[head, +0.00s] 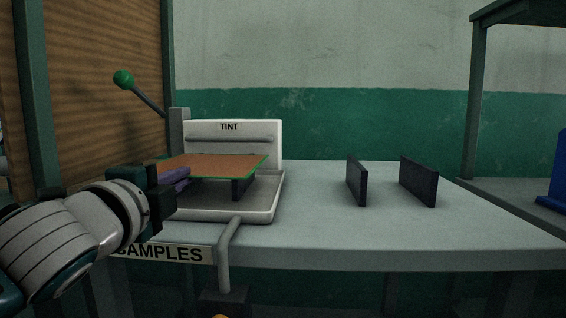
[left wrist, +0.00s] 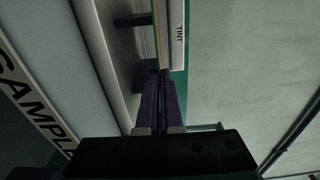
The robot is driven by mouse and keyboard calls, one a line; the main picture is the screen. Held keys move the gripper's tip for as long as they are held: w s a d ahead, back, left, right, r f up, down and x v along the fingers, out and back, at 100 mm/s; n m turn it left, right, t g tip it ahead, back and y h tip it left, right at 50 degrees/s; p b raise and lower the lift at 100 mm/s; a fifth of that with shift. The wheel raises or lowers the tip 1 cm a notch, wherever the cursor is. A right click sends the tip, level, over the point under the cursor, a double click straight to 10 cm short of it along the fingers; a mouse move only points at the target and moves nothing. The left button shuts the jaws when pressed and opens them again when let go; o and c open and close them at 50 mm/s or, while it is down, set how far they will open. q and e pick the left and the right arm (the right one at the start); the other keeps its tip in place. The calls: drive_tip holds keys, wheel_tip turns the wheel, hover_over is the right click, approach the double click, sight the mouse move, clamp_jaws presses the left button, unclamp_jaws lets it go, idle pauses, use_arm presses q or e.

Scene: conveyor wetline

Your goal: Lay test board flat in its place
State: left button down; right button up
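The test board (head: 215,165) is a thin orange-brown sheet with a green edge. It lies about level over the white TINT station (head: 262,208), and its thin edge shows in the left wrist view (left wrist: 157,30). My left gripper (head: 178,178) reaches in from the left, its purple fingers closed on the board's near left edge. The fingers also show nearly together in the left wrist view (left wrist: 160,82). A dark support (head: 243,189) stands under the board's right part; I cannot tell whether they touch. My right gripper is not in view.
Two dark upright plates (head: 357,181) (head: 418,181) stand on the grey table (head: 320,228) to the right, with clear surface around them. A green-knobbed lever (head: 124,78) rises behind the station. A grey bent handle (head: 226,255) stands at the front edge near the SAMPLES label (head: 165,253).

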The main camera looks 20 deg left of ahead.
use_arm(q)
drive_tip(key=shift+w, duration=0.15)
drive_tip(key=shift+w+a+b, duration=0.1)
drive_tip(key=shift+w+b, duration=0.25)
drive_tip(key=shift+w, duration=0.3)
drive_tip(key=shift+w, duration=0.15)
drive_tip(key=c, duration=1.1)
unclamp_jaws()
drive_tip(key=shift+s+d+y+p, duration=0.15)
drive_tip(key=shift+s+p, duration=0.15)
drive_tip(key=shift+s, duration=0.35)
drive_tip(key=shift+s+d+y+p, duration=0.15)
drive_tip(key=shift+s+p, duration=0.15)
drive_tip(key=shift+s, duration=0.35)
drive_tip(key=shift+p+v, duration=0.35)
drive_tip(key=shift+v, duration=1.1)
